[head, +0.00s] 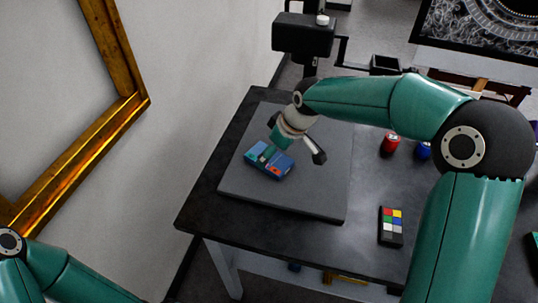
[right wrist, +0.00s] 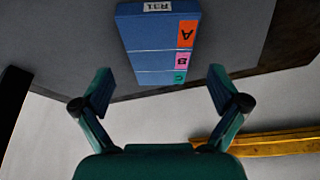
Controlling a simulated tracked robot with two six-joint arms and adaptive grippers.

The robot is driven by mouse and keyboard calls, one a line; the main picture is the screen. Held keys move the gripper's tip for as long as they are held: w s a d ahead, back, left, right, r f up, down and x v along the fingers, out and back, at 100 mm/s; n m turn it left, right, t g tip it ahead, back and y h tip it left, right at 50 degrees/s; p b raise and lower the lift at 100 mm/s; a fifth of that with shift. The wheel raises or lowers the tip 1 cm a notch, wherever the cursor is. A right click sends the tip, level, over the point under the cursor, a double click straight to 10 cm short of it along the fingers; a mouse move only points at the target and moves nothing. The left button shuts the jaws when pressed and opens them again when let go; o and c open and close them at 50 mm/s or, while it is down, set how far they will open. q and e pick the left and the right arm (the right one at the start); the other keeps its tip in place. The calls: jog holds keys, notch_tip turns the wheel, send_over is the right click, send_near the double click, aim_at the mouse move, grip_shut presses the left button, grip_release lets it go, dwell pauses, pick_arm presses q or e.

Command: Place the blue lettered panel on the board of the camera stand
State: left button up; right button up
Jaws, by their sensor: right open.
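The blue lettered panel (head: 283,170) lies on the grey board (head: 290,200) of the camera stand, near the board's left side. In the right wrist view the panel (right wrist: 150,40) shows orange, pink and teal tabs lettered A, B and C and a white label at its far end. My right gripper (head: 297,148) is open just above and beside the panel. In the wrist view its fingertips (right wrist: 160,78) are spread, with the panel ahead of them and nothing between them. The stand's dark camera head (head: 303,37) is at the back. My left arm shows at lower left, its gripper out of frame.
The board rests on a dark table (head: 361,240). A colour chart (head: 391,227), a red can (head: 390,143) and a blue can (head: 423,151) stand to the right. A gilt frame (head: 75,155) is on the left wall. A black open box (head: 384,65) is at the back.

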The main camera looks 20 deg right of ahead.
jog(key=v, duration=0.9)
jog(key=shift+s, duration=0.15)
